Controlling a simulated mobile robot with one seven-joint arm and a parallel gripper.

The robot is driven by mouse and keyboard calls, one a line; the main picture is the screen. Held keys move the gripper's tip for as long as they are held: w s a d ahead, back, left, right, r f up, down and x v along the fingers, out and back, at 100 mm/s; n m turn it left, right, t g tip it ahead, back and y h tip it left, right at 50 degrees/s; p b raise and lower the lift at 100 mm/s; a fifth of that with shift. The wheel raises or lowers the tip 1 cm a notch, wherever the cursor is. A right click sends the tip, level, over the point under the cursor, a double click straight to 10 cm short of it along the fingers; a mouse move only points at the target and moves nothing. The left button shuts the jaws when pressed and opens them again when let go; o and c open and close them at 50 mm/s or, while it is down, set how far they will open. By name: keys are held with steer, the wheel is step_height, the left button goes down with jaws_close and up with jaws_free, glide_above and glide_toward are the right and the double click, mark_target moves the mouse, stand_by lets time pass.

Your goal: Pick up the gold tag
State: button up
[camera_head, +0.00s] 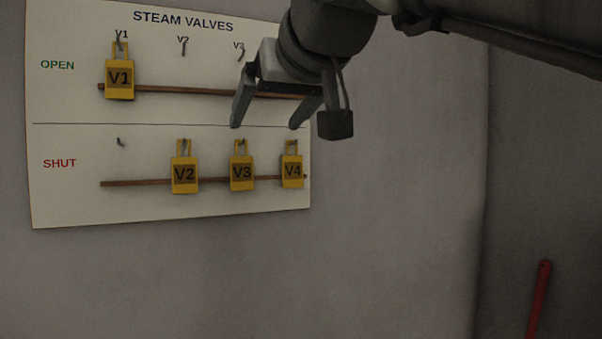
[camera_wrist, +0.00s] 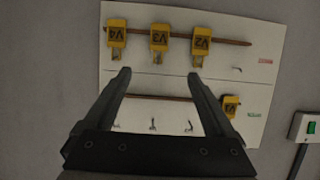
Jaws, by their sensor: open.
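Several gold tags hang on the steam valves board (camera_head: 70,205). The V1 tag (camera_head: 119,78) hangs in the OPEN row at left. The V2 tag (camera_head: 184,174), V3 tag (camera_head: 241,172) and V4 tag (camera_head: 292,171) hang in the SHUT row. My gripper (camera_head: 265,125) is open and empty in front of the board's right part, above the V3 and V4 tags in the head view. The wrist view shows the board upside down, with the V3 tag (camera_wrist: 159,38) beyond the gap between my fingertips (camera_wrist: 159,73). The V1 tag (camera_wrist: 231,105) is right of the fingers there.
A brown rail runs along each row of the board. The OPEN row's V2 hook (camera_head: 184,48) and V3 hook (camera_head: 241,54) are bare. A switch box with a green button (camera_wrist: 311,128) is on the wall. A red bar (camera_head: 540,295) stands at lower right.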

steer(key=p, duration=0.1)
glide_toward(242, 157)
step_height(242, 157, down, 2)
steer(key=w, duration=0.2)
steer(key=shift+a+r+p+x, duration=0.15)
steer(key=shift+p+x, duration=0.1)
steer(key=shift+x, duration=0.65)
steer(key=shift+a+r+p+x, duration=0.15)
steer(key=shift+p+x, duration=0.1)
steer(key=shift+x, duration=0.7)
steer(key=shift+a+r+p+x, duration=0.15)
steer(key=shift+p+x, duration=0.1)
steer(key=shift+x, duration=0.65)
steer(key=shift+s+f, duration=0.1)
steer(key=c, duration=1.4)
steer(key=shift+s, duration=0.1)
steer(key=shift+s+d+r, duration=0.1)
steer(key=shift+s+r, duration=0.1)
steer(key=shift+r, duration=0.15)
steer(key=r+b+v, duration=0.1)
steer(key=v, duration=1.4)
steer(key=shift+w+r, duration=0.2)
steer(key=shift+r, duration=0.15)
